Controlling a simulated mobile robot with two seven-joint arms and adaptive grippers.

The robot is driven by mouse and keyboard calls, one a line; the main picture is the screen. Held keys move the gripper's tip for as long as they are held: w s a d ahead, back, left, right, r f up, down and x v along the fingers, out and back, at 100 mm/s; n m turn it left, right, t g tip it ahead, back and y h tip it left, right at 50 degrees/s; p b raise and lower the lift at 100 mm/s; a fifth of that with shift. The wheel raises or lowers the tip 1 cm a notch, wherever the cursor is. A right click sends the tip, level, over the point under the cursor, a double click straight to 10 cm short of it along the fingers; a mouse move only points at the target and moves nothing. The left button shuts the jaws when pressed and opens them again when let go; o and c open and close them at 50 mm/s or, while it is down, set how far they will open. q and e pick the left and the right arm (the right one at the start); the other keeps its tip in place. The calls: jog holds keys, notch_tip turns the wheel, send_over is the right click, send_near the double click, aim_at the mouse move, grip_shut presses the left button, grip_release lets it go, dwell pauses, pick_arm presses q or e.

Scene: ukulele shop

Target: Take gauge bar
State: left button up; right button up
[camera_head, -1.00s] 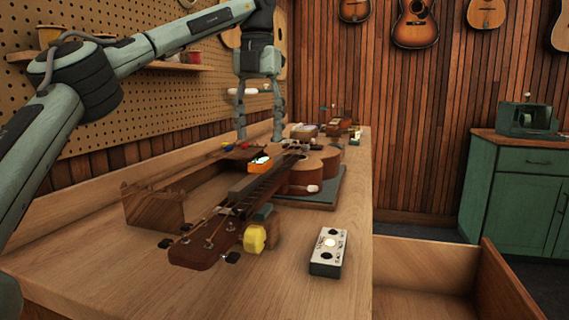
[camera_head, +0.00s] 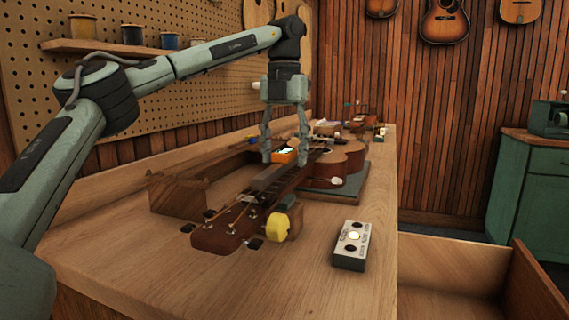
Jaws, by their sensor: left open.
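A ukulele (camera_head: 335,165) lies on the bench with its headstock (camera_head: 222,235) toward me. A dark grey bar (camera_head: 268,178) lies along its neck; it may be the gauge bar, but I cannot tell for sure. An orange device with a lit screen (camera_head: 285,156) shows just beyond the bar. My left gripper (camera_head: 285,162) is open and points down, its two fingers appearing on either side of the orange device. I cannot tell whether the fingers touch anything. My right gripper is not in view.
A white pedal-like box (camera_head: 350,246) stands at the bench's front right. A wooden block (camera_head: 178,197) is left of the neck, and a yellow knob (camera_head: 277,227) is beside the headstock. An open drawer (camera_head: 440,265) juts out at right.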

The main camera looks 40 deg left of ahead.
pick_arm(q)
grip_shut()
jog(key=shift+r, duration=0.1)
dwell(0.3)
